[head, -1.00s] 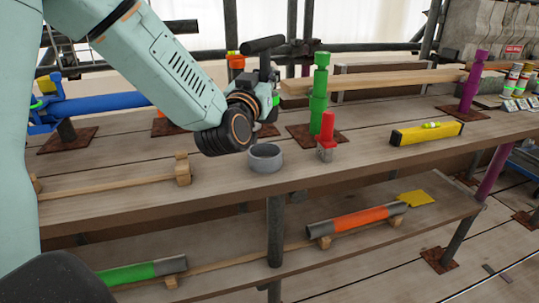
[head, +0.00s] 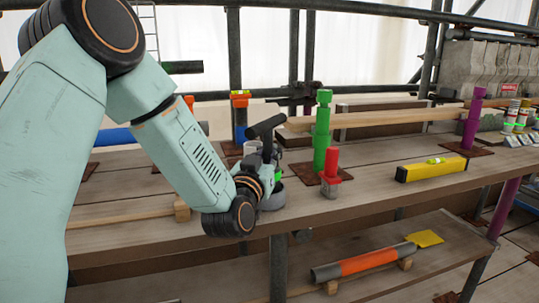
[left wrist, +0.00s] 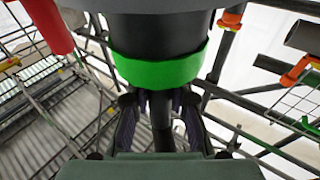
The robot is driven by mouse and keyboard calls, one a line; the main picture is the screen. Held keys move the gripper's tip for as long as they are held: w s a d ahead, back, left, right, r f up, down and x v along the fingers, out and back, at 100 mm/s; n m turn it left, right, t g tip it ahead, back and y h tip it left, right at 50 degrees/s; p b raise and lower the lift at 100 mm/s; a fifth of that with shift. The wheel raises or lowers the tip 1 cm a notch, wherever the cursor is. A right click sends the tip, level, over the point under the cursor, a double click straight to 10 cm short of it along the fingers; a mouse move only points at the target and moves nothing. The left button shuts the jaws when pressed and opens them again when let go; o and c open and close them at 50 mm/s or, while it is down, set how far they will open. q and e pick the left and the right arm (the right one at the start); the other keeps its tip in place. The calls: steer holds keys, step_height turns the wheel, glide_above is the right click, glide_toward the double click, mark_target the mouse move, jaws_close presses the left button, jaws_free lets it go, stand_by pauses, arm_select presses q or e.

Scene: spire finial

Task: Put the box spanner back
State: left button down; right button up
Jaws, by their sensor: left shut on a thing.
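The box spanner is a dark T-shaped tool with a bar handle (head: 266,125) on top and a green band (head: 278,175) low on it. In the left wrist view its wide dark end with the green band (left wrist: 160,70) fills the top middle. My left gripper (head: 265,167) is shut on its thinner shaft; the fingers (left wrist: 160,115) flank it in the wrist view. A grey ring-shaped cup (head: 273,199) on the upper shelf is partly hidden behind the gripper. The spanner's lower end is at the cup; I cannot tell whether it is inside. My right gripper is not in view.
A green post (head: 322,135) and a red-topped block (head: 331,165) stand close right of the cup. A yellow level (head: 431,169) lies farther right on the upper shelf (head: 385,205). An orange-banded tube (head: 365,262) rests on the lower shelf.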

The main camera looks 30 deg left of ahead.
arm_select(q)
steer(key=shift+s, duration=0.15)
steer(key=shift+f, duration=0.35)
steer(key=shift+f+b, duration=0.15)
steer(key=shift+b, duration=0.25)
steer(key=c, duration=1.2)
jaws_free()
steer(key=shift+d+f, duration=0.1)
steer(key=shift+f, duration=0.15)
